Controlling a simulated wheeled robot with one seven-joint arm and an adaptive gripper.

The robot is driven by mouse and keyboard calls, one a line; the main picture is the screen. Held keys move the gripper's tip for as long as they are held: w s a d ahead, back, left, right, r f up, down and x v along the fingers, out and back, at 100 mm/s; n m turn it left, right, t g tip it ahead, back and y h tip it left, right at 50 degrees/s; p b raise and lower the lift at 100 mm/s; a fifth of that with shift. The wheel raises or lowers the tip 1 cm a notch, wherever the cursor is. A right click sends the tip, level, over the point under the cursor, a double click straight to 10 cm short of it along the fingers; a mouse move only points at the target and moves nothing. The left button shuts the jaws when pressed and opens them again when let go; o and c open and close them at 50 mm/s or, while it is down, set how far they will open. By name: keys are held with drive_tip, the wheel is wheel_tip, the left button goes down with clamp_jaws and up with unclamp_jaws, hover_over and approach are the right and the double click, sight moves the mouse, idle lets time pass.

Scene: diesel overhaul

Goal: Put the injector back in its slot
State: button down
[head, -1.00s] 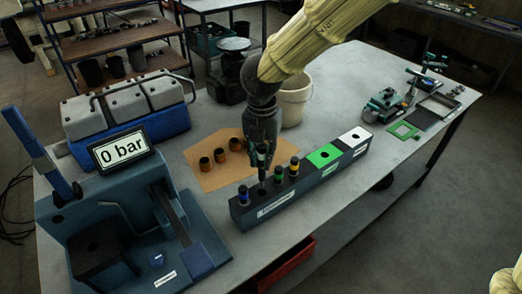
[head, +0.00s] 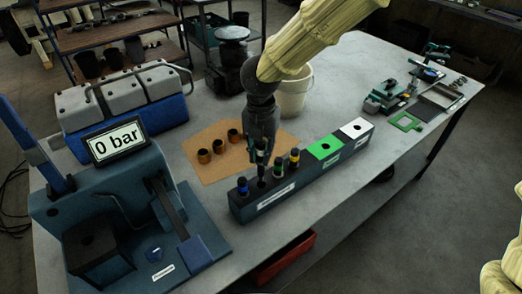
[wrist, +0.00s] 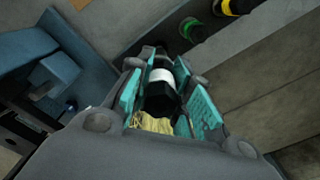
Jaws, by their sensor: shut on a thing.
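The dark injector rack (head: 341,159) stands on the grey table. My gripper (head: 260,153) is over its left part, shut on an injector (head: 262,171) that stands roughly upright, between the blue-banded injector (head: 242,186) and the green-banded one (head: 278,168). In the wrist view the held injector (wrist: 161,78) shows a white band and dark body between the teal finger pads. Its lower end is hard to see, so I cannot tell how far it sits in the slot. The yellow-banded injector (head: 294,158) stands further right.
Green (head: 324,149) and white (head: 355,130) blocks top the rack's right part. Several dark cups (head: 219,155) stand on a brown mat (head: 200,175) behind. The blue test stand (head: 110,205) with a "0 bar" display (head: 118,140) is left; a pale bucket (head: 293,95) is behind.

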sight(261, 181)
drive_tip(key=shift+w, duration=0.15)
drive_tip(key=shift+s, duration=0.4)
drive_tip(key=shift+w+f+b, duration=0.1)
drive_tip(key=shift+f+b, duration=0.85)
drive_tip(key=shift+f, duration=2.8)
idle(1.6)
drive_tip(key=shift+f, duration=0.35)
drive_tip(key=shift+f+b, duration=0.55)
drive_tip(key=shift+f, duration=0.25)
idle(0.5)
drive_tip(key=c, duration=1.2)
unclamp_jaws()
